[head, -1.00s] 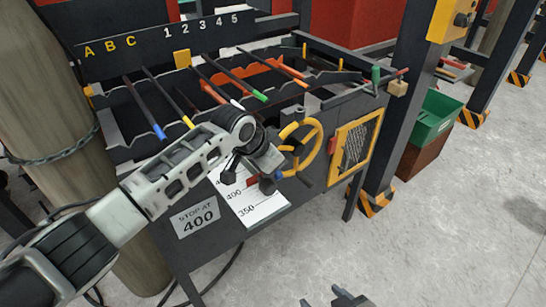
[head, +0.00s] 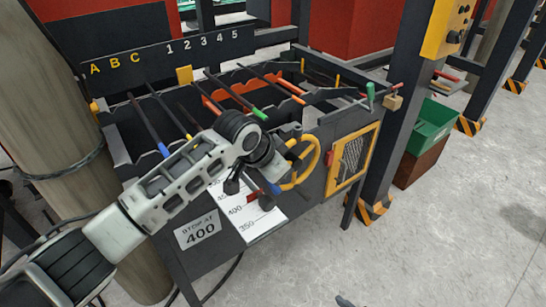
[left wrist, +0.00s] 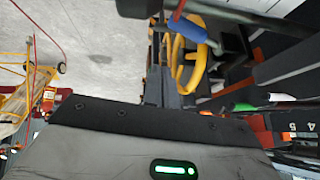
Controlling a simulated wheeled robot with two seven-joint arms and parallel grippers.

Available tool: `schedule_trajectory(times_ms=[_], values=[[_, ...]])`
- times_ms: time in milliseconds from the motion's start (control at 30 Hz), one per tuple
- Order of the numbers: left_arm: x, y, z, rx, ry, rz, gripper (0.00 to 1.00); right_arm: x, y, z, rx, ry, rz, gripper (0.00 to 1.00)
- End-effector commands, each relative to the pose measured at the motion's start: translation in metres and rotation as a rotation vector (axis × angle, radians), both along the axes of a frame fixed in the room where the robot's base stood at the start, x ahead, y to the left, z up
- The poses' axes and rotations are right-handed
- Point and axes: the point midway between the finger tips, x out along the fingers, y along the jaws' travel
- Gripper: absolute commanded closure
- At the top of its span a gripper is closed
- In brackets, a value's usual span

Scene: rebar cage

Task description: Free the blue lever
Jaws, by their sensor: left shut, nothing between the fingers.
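The blue lever (head: 274,188) shows as a short blue piece below my left wrist, just left of the yellow handwheel (head: 313,155); my arm hides much of it. In the left wrist view the blue handle (left wrist: 188,29) lies across the yellow wheel, with a grey end on its right. My left gripper (left wrist: 158,40) is shut and empty. Its dark fingers reach up beside the lever and wheel; whether they touch is unclear. A small dark piece at the bottom edge may be my right gripper (head: 343,300).
A white scale sheet (head: 262,222) has a red pointer (head: 252,198) near 400, beside a "STOP AT 400" plate (head: 198,230). Bars with coloured tips lie across the rack behind. A yellow-framed mesh panel (head: 352,158) and a post stand right. Open floor is right.

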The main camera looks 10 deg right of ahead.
Motion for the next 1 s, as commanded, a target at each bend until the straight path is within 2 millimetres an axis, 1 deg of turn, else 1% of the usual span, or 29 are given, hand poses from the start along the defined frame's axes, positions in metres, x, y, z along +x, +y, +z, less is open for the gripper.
schedule_trajectory(times_ms=[200, 400, 600, 1000], values=[[-0.025, 0.014, 0.029, -0.002, -0.003, -0.001, 1.0, 0.0, 0.001, -0.002, 0.002, -0.001, 0.002, 0.4], [-0.04, 0.022, 0.048, -0.001, -0.001, 0.0, 1.0, 0.0, 0.002, -0.003, 0.002, 0.0, 0.003, 0.4], [-0.045, 0.024, 0.053, 0.001, 0.0, 0.002, 1.0, 0.0, 0.002, -0.003, 0.003, 0.002, 0.003, 0.4], [-0.044, 0.024, 0.053, 0.0, 0.0, 0.001, 1.0, 0.001, 0.002, -0.002, 0.005, -0.001, 0.004, 0.4]])
